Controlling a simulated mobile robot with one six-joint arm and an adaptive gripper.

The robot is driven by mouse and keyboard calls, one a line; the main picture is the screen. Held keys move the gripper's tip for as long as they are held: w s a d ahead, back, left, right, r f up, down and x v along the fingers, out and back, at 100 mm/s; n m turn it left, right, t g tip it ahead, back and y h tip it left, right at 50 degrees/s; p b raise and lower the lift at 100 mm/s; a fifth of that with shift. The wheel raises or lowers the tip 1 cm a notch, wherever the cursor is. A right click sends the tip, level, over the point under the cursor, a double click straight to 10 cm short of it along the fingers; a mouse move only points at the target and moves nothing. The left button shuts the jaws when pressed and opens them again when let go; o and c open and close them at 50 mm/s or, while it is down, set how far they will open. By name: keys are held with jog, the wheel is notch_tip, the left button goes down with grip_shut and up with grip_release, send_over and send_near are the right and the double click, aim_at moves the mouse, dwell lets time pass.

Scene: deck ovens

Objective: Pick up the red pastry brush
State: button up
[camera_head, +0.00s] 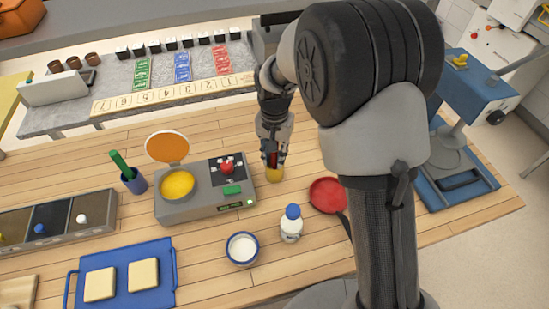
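My gripper (273,157) points down over the wooden table, right of the grey waffle-iron-like machine. A narrow red piece (273,160), which looks like the red pastry brush's handle, shows between its fingers. Below it is a small round yellow thing (274,175) close to the table; I cannot tell whether it is a holder or part of the brush. The fingers hide most of the red piece, and I cannot tell whether they are closed on it.
The grey machine (205,205) with its raised orange lid stands left of my gripper. A red pan (328,195), a white bottle with a blue cap (291,226) and a white bowl (242,249) stand nearby. A blue cup (134,182) holds a green-handled tool. A blue tray (122,287) lies front left.

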grip_shut()
notch_tip(320, 180, up, 20)
jog(key=p, duration=0.5)
jog(key=shift+p, duration=0.3)
jog(key=shift+c, duration=0.9)
grip_release()
grip_shut()
